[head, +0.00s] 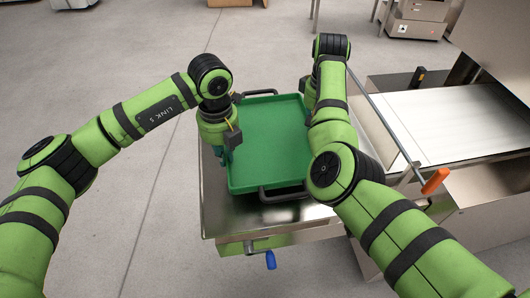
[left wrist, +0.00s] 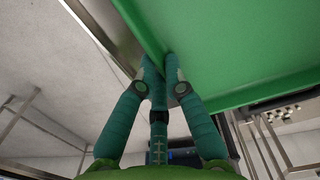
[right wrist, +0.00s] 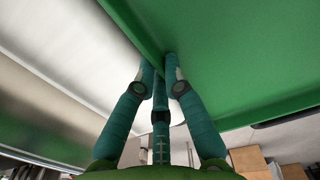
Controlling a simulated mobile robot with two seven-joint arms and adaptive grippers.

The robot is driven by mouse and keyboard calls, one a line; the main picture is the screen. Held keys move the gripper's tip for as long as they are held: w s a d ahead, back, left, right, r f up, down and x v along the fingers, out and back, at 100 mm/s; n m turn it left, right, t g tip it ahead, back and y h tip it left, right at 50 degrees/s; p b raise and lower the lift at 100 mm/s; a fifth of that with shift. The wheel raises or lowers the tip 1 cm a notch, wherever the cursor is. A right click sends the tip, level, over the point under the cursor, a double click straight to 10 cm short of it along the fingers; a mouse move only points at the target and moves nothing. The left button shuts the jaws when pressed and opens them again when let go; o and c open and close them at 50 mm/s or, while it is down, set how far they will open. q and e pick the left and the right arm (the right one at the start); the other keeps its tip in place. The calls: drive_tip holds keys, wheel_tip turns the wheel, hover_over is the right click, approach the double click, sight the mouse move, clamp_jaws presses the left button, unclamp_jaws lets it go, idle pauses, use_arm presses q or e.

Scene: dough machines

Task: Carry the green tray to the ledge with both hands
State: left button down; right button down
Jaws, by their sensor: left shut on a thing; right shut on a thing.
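The green tray (head: 268,140) is a flat rectangle with raised rims and dark handles at its far and near ends. It appears level over a shiny steel surface (head: 270,214); whether it rests on it or hangs just above I cannot tell. My left gripper (head: 227,156) is shut on the tray's left rim; the left wrist view shows its fingertips (left wrist: 160,68) pinching the rim. My right gripper is hidden behind my arm in the head view. In the right wrist view its fingertips (right wrist: 161,72) are shut on the opposite rim. I cannot tell which surface is the ledge.
To the right is a machine with a pale flat belt (head: 445,122) and a rod with an orange handle (head: 435,181). Open grey floor (head: 130,60) lies to the left and beyond.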

drive_tip(key=shift+d, duration=0.1)
use_arm(q)
drive_tip(key=shift+a, duration=0.1)
drive_tip(key=shift+f, duration=0.15)
use_arm(e)
drive_tip(key=shift+f, duration=0.1)
